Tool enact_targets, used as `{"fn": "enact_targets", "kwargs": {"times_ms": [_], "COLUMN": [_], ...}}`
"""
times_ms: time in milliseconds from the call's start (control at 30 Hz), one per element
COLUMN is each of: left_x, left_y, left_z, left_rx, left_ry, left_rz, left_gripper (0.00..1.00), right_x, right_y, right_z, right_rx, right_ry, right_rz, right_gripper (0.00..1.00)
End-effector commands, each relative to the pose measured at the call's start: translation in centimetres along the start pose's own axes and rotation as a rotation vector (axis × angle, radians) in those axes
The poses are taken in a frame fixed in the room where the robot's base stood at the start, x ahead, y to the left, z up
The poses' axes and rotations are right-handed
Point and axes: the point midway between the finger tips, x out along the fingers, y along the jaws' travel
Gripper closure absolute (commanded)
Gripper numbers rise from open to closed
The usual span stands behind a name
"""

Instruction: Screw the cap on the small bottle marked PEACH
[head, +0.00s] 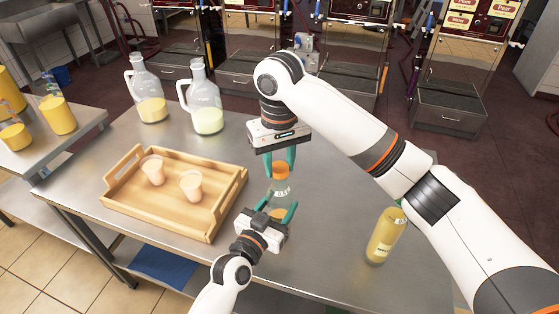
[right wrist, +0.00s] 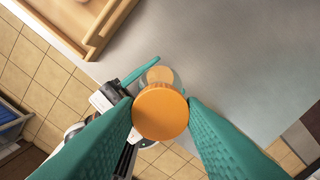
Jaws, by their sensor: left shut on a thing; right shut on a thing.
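The small clear bottle (head: 281,194) stands upright with a little orange liquid low in it. Its white label is too small and partly covered to read. My left gripper (head: 274,207) is shut around its lower body.
A wooden tray (head: 211,225) with two cups stands to the left. Two glass jugs (head: 149,92) (head: 204,101) stand at the back left. A yellow bottle (head: 385,238) stands at the right near my right arm. The steel table (head: 330,210) is clear between.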

Motion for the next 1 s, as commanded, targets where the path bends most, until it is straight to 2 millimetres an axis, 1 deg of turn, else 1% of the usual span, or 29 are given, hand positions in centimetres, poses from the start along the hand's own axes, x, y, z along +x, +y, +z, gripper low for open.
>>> {"fn": "enact_targets", "kwargs": {"times_ms": [67, 100, 233, 500, 633, 767, 1000], "left_x": [0.0, 0.0, 0.0, 0.0, 0.0, 0.0, 0.0], "left_y": [0.0, 0.0, 0.0, 0.0, 0.0, 0.0, 0.0], "left_z": [0.0, 0.0, 0.0, 0.0, 0.0, 0.0, -0.1], "left_rx": [0.001, 0.001, 0.001, 0.000, 0.000, 0.000, 0.000], "left_ry": [0.000, 0.000, 0.001, 0.001, 0.001, 0.001, 0.001], "left_rz": [0.000, 0.000, 0.000, 0.000, 0.000, 0.000, 0.000], "left_gripper": [1.00, 1.00, 1.00, 1.00, 1.00, 1.00, 1.00], "right_x": [-0.1, -0.1, 0.0, -0.1, -1.0, -3.3, -8.4], "right_y": [-0.1, -0.1, -0.1, -0.1, -0.1, -0.1, -0.1], "right_z": [0.1, 0.1, 0.1, 0.0, 0.1, 0.1, 0.1], "right_rx": [0.001, 0.000, -0.002, -0.004, -0.004, -0.004, -0.003], "right_ry": [-0.003, -0.003, -0.002, -0.002, -0.003, -0.006, -0.006], "right_rz": [-0.001, -0.002, -0.001, -0.001, -0.003, -0.005, -0.005], "right_gripper": [0.92, 0.59, 0.39, 0.39, 0.39, 0.39, 0.39]}}
